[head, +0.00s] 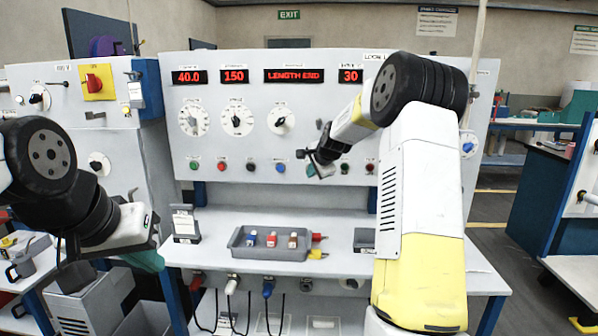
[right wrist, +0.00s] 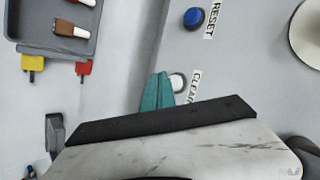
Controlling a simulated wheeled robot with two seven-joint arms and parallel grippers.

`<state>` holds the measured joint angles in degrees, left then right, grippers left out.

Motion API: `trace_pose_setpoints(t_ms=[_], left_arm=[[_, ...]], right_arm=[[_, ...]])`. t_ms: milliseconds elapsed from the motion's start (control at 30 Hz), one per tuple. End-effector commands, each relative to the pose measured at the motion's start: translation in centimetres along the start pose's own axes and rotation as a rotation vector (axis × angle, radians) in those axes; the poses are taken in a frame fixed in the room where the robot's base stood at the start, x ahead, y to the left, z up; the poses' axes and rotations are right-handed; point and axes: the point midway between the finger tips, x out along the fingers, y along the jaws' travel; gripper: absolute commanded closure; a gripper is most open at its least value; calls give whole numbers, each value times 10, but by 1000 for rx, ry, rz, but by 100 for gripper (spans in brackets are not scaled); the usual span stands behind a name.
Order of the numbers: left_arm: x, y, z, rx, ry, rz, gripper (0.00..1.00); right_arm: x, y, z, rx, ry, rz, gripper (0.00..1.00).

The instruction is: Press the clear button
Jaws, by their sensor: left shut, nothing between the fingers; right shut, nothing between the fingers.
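The white clear button (right wrist: 178,83) shows in the right wrist view beside its CLEAR label (right wrist: 195,86). In the head view my right gripper (head: 318,168) is in front of the button row and hides that spot. My right gripper's teal fingertips (right wrist: 157,92) are shut and empty, just left of the clear button in the right wrist view, covering little of it. I cannot tell whether they touch it. My left gripper (head: 148,262) is shut and empty at the lower left, away from the panel.
The blue reset button (right wrist: 193,18) is close to the clear button. Green (head: 193,166), red (head: 221,166) and other buttons line the panel (head: 215,145). A red display reads LENGTH END (head: 294,76).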

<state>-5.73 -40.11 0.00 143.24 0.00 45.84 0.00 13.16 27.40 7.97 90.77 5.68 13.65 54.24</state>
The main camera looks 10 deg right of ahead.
Motion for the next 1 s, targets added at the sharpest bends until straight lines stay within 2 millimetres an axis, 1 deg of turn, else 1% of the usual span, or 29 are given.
trace_pose_setpoints(t_ms=[567, 1000], left_arm=[[0, 0, 0, 0, 0, 0, 100], [0, 0, 0, 0, 0, 0, 100]], right_arm=[[0, 0, 0, 0, 0, 0, 100], [6, -4, -4, 0, 0, 0, 100]])
